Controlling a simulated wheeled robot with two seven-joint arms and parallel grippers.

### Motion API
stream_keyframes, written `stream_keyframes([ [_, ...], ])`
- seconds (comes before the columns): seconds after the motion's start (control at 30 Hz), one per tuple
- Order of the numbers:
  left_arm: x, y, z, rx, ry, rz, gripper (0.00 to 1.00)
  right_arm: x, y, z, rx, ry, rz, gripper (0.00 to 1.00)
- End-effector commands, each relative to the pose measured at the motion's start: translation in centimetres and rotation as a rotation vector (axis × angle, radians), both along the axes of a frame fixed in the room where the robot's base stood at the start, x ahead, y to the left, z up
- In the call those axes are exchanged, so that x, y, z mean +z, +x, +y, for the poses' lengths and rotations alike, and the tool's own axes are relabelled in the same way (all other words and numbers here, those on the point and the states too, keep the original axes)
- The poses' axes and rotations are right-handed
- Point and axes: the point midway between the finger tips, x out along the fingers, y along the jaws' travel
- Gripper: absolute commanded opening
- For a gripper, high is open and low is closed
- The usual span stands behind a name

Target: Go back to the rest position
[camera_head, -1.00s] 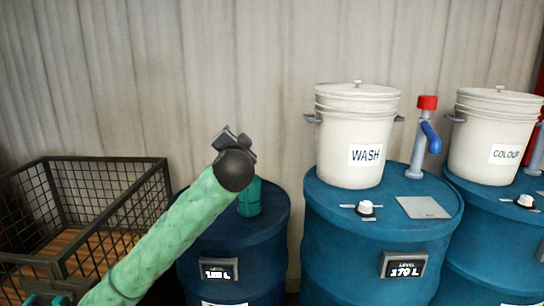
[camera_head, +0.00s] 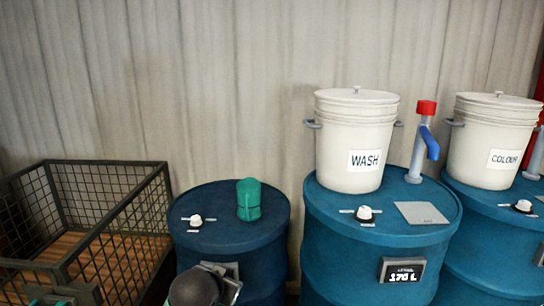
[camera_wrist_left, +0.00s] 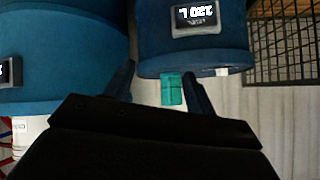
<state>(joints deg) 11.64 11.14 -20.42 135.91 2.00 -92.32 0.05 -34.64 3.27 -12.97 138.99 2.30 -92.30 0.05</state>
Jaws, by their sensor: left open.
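My left gripper (camera_head: 226,280) is low in the head view, in front of the left blue drum, partly behind a dark round joint of my arm. In the left wrist view its two dark fingers (camera_wrist_left: 160,88) are spread with nothing held between them. A green, roughly cylindrical object (camera_head: 249,199) stands on the left drum's lid, apart from the gripper. It also shows beyond the fingers in the wrist view (camera_wrist_left: 172,90), where the picture is upside down. My right gripper is not in view.
A wire-mesh crate (camera_head: 118,203) stands left of the left drum (camera_head: 222,236). The middle drum (camera_head: 330,240) carries a white WASH bucket (camera_head: 340,140) and a red-topped blue tap (camera_head: 427,140). A COLOUR bucket (camera_head: 480,155) stands farther right. The wall behind is bare.

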Motion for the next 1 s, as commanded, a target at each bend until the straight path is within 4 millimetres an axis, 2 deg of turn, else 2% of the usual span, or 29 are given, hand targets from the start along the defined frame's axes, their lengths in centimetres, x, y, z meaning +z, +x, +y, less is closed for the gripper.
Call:
stream_keyframes([
  [0.03,-1.2,-1.2,0.2,0.006,-0.016,0.028,0.56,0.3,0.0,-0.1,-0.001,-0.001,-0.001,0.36],
  [0.27,-6.7,-6.1,1.4,0.048,-0.071,0.146,0.56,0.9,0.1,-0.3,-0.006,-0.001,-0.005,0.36],
  [0.57,-14.4,-13.4,2.6,0.107,-0.113,0.330,0.56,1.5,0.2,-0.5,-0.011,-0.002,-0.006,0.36],
  [0.8,-20.3,-20.6,2.8,0.143,-0.133,0.494,0.56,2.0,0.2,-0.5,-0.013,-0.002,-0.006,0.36],
  [1.0,-24.2,-27.2,2.3,0.156,-0.141,0.626,0.56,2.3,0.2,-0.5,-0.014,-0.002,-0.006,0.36],
])
